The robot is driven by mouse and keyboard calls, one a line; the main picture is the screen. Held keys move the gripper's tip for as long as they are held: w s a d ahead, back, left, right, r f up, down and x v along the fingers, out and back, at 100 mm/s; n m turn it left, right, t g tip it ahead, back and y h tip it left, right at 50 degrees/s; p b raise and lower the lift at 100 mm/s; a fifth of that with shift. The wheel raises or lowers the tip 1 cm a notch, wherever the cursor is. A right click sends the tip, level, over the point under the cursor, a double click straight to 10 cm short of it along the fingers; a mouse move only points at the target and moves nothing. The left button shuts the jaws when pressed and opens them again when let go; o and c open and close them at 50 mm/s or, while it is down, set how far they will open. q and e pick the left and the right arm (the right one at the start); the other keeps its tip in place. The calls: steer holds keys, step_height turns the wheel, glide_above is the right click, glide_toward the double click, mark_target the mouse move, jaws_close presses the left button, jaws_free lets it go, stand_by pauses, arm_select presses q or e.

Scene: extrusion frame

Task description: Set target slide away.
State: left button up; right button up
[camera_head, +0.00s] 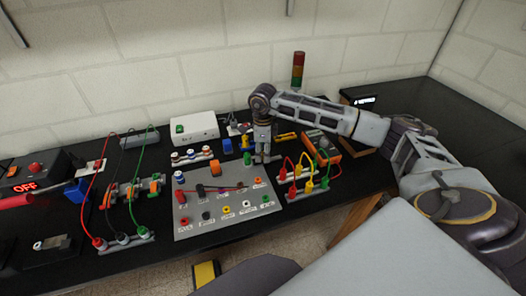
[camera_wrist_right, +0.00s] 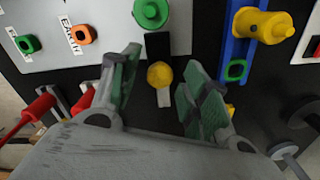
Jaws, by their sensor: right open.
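My right gripper (camera_head: 262,156) reaches down over the middle of the black bench, just behind the grey socket panel. In the right wrist view its two green-padded fingers (camera_wrist_right: 158,85) are apart. Between them, lower down, lies a small piece with a black block, a yellow round knob (camera_wrist_right: 160,75) and a pale strip. The fingers do not visibly grip it. I cannot tell for sure which piece is the target slide. A blue bar with a yellow cylinder (camera_wrist_right: 262,25) lies right of the fingers in the wrist view. My left gripper is not in view.
The grey panel (camera_head: 222,219) with coloured sockets lies in front. Red, yellow and green leads (camera_head: 306,172) arch right of the gripper. A white box (camera_head: 195,128) stands behind left. Clear black bench lies far right, partly behind my arm.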

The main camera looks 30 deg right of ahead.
jaws_close()
